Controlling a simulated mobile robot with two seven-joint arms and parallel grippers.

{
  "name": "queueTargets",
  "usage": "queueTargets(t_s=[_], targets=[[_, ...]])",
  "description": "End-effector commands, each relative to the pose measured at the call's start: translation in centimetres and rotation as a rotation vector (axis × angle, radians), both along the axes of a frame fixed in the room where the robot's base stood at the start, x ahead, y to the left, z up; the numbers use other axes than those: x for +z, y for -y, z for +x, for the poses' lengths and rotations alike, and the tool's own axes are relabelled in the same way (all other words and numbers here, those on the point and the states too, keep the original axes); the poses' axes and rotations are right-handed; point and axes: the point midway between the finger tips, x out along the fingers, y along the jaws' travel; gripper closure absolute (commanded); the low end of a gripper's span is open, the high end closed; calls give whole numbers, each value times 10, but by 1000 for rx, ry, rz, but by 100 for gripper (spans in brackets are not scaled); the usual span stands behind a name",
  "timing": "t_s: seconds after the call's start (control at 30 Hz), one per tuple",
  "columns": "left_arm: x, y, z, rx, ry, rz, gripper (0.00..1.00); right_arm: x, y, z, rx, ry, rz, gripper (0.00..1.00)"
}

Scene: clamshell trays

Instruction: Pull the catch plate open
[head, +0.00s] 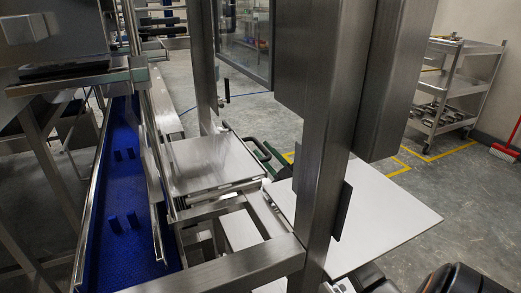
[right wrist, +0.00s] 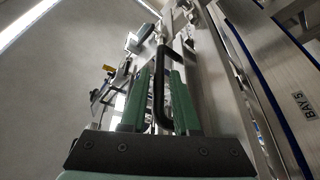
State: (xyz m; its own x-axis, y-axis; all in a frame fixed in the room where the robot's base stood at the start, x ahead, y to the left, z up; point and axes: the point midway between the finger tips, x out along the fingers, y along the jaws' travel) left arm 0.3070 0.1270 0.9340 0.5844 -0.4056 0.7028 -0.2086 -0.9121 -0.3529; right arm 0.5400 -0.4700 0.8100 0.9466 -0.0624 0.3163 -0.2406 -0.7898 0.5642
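A black bar handle (right wrist: 159,88) shows in the right wrist view, running lengthwise between the two green fingers of my right gripper (right wrist: 160,75). The fingers appear open, one on each side of the bar, with narrow gaps; a firm grip does not show. In the head view the black handle (head: 256,143) is by the right edge of a flat metal plate (head: 212,162), which looks like the catch plate. My right gripper (head: 280,160) is a small green shape there, partly hidden by a steel post. My left gripper is out of view.
A thick steel post (head: 335,130) stands in front. A pale flat panel (head: 365,215) lies to its right. A blue conveyor (head: 125,190) runs along the left. A steel cart (head: 455,90) stands at the back right, with open floor before it.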

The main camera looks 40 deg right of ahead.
Motion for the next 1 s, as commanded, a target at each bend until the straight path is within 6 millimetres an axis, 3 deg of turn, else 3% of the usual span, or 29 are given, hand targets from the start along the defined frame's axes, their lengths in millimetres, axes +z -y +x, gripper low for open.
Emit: queueTargets(t_s=[0.2,0.57,0.83,1.0], targets=[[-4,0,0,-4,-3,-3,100,7,2,20,0,0,-1,70],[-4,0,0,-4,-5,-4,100,8,2,24,-1,-1,-1,70],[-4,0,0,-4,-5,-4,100,8,2,24,-1,-1,-1,98],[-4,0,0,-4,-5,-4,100,8,2,24,-1,-1,-1,100]])
